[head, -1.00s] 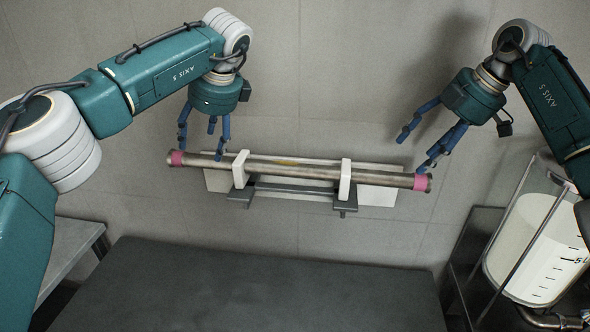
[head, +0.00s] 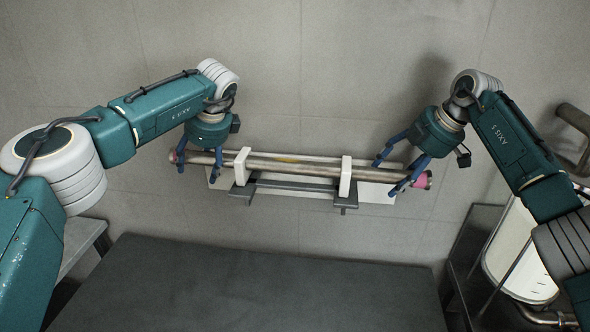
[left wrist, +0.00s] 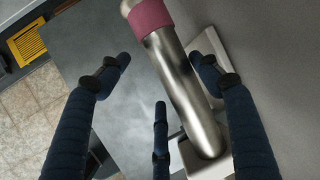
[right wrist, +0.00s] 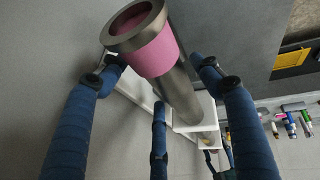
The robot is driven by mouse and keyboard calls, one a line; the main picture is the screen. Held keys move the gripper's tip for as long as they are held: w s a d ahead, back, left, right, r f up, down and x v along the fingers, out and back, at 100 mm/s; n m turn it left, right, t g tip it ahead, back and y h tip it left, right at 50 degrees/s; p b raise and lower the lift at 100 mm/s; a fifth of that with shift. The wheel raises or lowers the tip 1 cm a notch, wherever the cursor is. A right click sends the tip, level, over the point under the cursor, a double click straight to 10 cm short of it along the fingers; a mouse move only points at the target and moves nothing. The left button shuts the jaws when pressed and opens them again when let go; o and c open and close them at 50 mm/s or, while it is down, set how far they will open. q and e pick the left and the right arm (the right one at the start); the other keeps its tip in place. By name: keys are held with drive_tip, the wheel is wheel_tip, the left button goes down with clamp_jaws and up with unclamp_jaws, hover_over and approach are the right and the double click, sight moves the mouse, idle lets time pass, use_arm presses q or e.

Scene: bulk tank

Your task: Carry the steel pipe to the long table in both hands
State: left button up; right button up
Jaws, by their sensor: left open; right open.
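The steel pipe (head: 292,167) rests across two white brackets on a wall rack (head: 348,178), with a pink band near each end. My left gripper (head: 205,162) is open over the pipe's left part, fingers around it but not closed. In the left wrist view the pipe (left wrist: 183,85) lies between the spread fingers. My right gripper (head: 397,180) is open at the pipe's right end, just inside the pink band. In the right wrist view the hollow pipe end (right wrist: 135,22) and pink band show between the open fingers. The dark long surface below may be the long table (head: 245,285).
The dark tabletop is bare. A grey side surface (head: 80,240) stands at the left. A clear tank of white liquid (head: 515,255) in a dark frame stands at the right, close to my right arm. Several small items (right wrist: 290,122) show in the right wrist view.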

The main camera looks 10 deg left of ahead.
use_arm(q)
drive_tip(key=shift+w+f, duration=0.1)
use_arm(e)
drive_tip(key=shift+w+f, duration=0.1)
use_arm(q)
clamp_jaws()
use_arm(e)
clamp_jaws()
drive_tip(key=shift+r, duration=0.25)
